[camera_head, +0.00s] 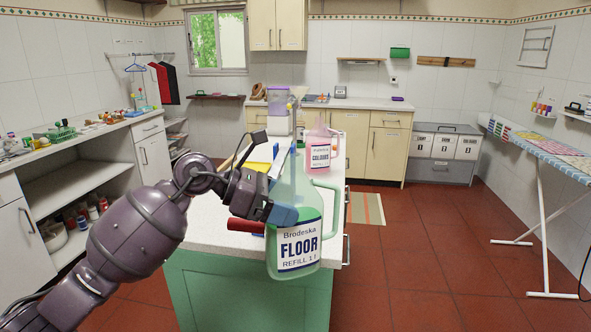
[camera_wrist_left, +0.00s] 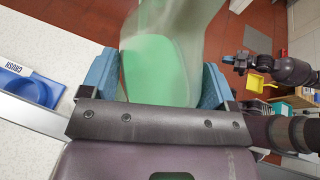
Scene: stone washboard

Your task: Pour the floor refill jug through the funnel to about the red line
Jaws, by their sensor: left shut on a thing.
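The floor refill jug (camera_head: 300,243) is a clear jug with green liquid and a "Brodeska FLOOR REFILL 1 l" label. It is about upright in front of the counter's near end. My left gripper (camera_head: 272,210) is shut on its body from the left. In the left wrist view the jug (camera_wrist_left: 160,70) sits between the blue fingers (camera_wrist_left: 158,88). My right gripper (camera_wrist_left: 240,62) shows small at the right of that view, apart from the jug; its opening is unclear. I cannot make out the funnel or the red line; the jug and arm cover part of the counter.
A pink "COLOURS" jug (camera_head: 319,152) and a purple-topped dispenser (camera_head: 279,112) stand on the white counter (camera_head: 215,215). A red cylinder (camera_head: 250,226) lies near its front edge. A blue tray (camera_wrist_left: 25,88) shows in the wrist view.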

